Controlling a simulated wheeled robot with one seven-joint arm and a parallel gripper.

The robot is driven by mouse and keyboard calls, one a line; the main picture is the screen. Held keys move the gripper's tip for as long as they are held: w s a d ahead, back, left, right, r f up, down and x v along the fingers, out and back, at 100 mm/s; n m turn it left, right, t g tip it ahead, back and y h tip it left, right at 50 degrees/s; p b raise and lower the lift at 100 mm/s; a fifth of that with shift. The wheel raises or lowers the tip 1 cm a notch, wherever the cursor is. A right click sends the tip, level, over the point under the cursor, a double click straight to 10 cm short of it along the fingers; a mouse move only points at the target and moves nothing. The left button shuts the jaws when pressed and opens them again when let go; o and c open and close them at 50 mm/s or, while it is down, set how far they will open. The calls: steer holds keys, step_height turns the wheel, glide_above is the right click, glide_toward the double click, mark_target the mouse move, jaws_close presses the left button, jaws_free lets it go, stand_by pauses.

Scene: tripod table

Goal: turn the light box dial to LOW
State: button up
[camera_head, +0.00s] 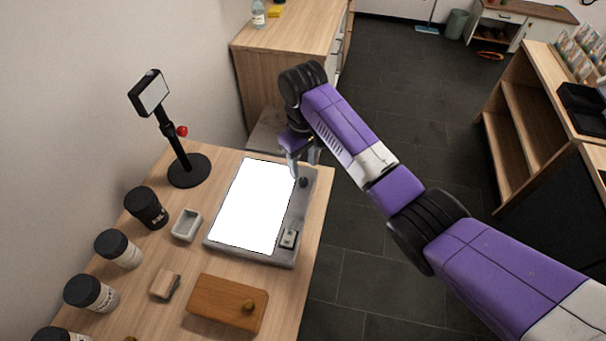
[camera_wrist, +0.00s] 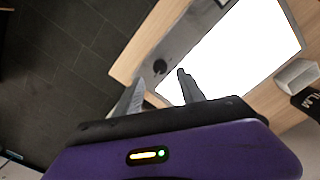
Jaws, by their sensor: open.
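The light box has a bright white panel in a grey frame (camera_head: 279,262); it lies flat on the wooden table, and its frame also shows in the wrist view (camera_wrist: 186,38). Its dial is a small dark knob (camera_head: 303,182) on the frame's right strip, near the far end. In the wrist view the dial (camera_wrist: 160,66) appears between and just beyond my fingertips. My gripper (camera_head: 304,168) is open and empty, close to the dial; contact cannot be made out. The dial's setting and any LOW mark are too small to read.
A small switch-like block (camera_head: 289,238) sits at the frame's near right corner. A black stand (camera_head: 188,170) with a tilted screen is left of the box. A grey dish (camera_head: 187,224), a wooden box (camera_head: 227,303) and several dark-lidded jars stand nearby. Floor is open right of the table.

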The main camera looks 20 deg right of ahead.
mark_target(303, 180)
step_height(303, 180, down, 6)
steer(key=shift+r, duration=0.1)
steer(key=shift+c, duration=0.2)
jaws_close()
